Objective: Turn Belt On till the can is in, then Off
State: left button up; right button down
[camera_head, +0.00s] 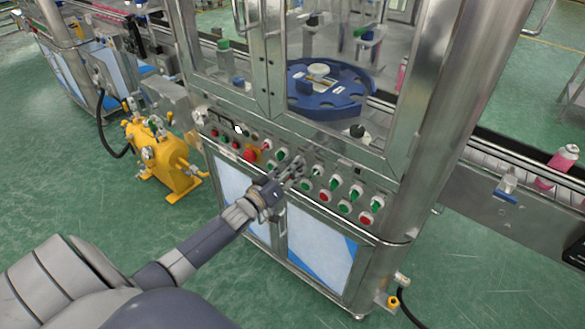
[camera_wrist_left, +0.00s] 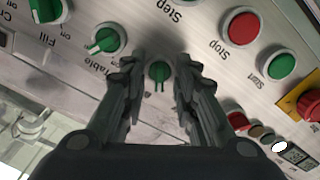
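My left gripper (camera_head: 292,172) is at the control panel on the front of the machine. In the left wrist view its two fingers (camera_wrist_left: 160,68) are apart, one on each side of a green rotary switch (camera_wrist_left: 160,72). Gaps show between the fingers and the switch. No label can be read on this switch, so I cannot confirm that it is Belt. A pink can (camera_head: 562,160) stands on the conveyor at the right. Another pink item (camera_head: 403,75) shows behind the glass, beside the blue star wheel (camera_head: 350,98). My right gripper is out of view.
Green switches marked Table (camera_wrist_left: 107,40) and Fill (camera_wrist_left: 46,8) sit beside the gripper. A red Stop button (camera_wrist_left: 241,27), a green Start button (camera_wrist_left: 280,65) and a red emergency button (camera_head: 249,155) are also near. A yellow device (camera_head: 160,165) stands on the floor at left.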

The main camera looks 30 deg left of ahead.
pick_arm(q)
grip_shut()
